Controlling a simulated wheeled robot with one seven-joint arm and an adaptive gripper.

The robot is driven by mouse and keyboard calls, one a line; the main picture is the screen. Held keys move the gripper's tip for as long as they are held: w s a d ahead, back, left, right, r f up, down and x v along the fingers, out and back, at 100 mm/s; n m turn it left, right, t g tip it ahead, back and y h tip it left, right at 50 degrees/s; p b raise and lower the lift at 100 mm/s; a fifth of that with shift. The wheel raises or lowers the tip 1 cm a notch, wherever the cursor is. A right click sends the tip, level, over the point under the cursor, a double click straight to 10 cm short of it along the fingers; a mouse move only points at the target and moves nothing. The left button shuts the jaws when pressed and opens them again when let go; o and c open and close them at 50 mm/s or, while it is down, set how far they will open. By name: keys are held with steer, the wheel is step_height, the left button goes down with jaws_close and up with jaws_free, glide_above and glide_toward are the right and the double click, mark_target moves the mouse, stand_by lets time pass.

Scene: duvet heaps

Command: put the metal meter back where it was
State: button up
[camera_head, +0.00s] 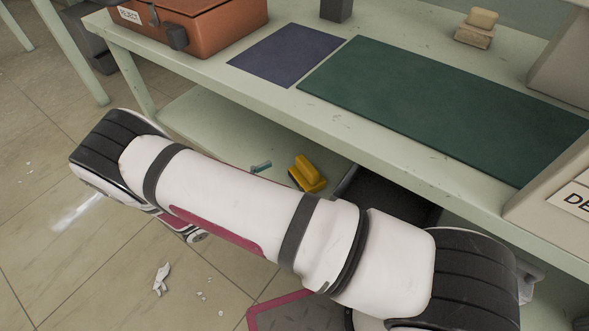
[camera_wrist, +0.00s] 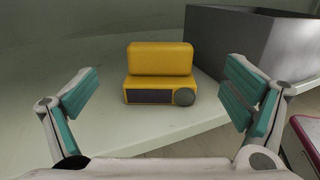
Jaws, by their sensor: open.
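A yellow device (camera_wrist: 160,60), which looks like the meter, stands upright on a pale surface straight ahead in the wrist view. It has a dark front panel and a round grey dial at its lower right. In the head view the yellow device (camera_head: 306,172) sits on the lower shelf (camera_head: 215,125) under the bench, partly behind my arm. My gripper (camera_wrist: 163,98) is open and empty; its teal-padded fingers stand on either side of the view, with the device beyond them and not touched. In the head view my arm hides most of the gripper.
A dark grey open box (camera_wrist: 235,45) stands right of the device. The bench top above holds an orange case (camera_head: 205,25), a blue mat (camera_head: 285,55), a green mat (camera_head: 450,100) and stacked blocks (camera_head: 475,30). The bench edge overhangs the shelf. Shelf left of the device is clear.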

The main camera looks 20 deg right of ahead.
steer(key=v, duration=0.5)
steer(key=shift+p, duration=0.35)
